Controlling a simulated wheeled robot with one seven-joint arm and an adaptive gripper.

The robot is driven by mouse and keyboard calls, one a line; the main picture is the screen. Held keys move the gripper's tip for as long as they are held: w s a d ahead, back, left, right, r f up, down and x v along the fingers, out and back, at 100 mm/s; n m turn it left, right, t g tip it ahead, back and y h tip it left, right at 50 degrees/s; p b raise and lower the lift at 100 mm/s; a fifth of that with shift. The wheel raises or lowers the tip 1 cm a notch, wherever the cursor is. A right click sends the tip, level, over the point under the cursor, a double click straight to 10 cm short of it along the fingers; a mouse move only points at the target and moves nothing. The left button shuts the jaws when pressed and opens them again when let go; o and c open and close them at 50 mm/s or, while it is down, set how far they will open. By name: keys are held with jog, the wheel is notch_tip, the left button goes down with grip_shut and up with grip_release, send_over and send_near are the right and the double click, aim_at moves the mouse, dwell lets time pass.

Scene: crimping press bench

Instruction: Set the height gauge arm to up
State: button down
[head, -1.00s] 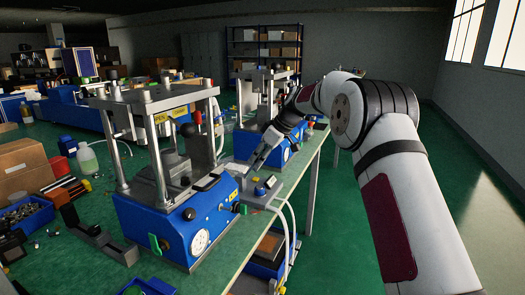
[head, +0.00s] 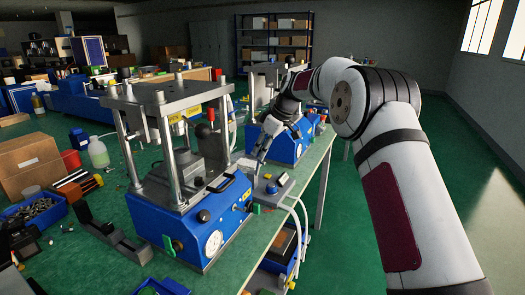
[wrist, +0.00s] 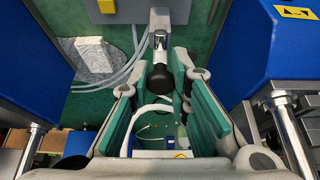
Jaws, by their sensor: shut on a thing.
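My gripper (wrist: 160,68) shows in the wrist view with its two green-padded fingers on either side of a black knob (wrist: 161,78). The knob sits at the end of a short lever with a chrome part, which I take for the height gauge arm (wrist: 160,42). A grey post (wrist: 168,12) stands behind it. The fingers are shut on the knob. The knob is too small to make out there.
The near blue press (head: 190,210) with its steel columns stands close on the left. A second blue press (head: 291,145) stands behind my gripper. Pale hoses (head: 298,215) hang at the bench edge. The green floor on the right is clear.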

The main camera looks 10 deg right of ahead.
jog(key=shift+a+r, duration=0.15)
jog(key=shift+r, duration=0.05)
jog(key=c, duration=1.5)
grip_release()
jog(key=shift+o, duration=0.2)
jog(key=shift+f, duration=0.1)
jog(key=v, duration=1.2)
jog(key=shift+s, duration=0.1)
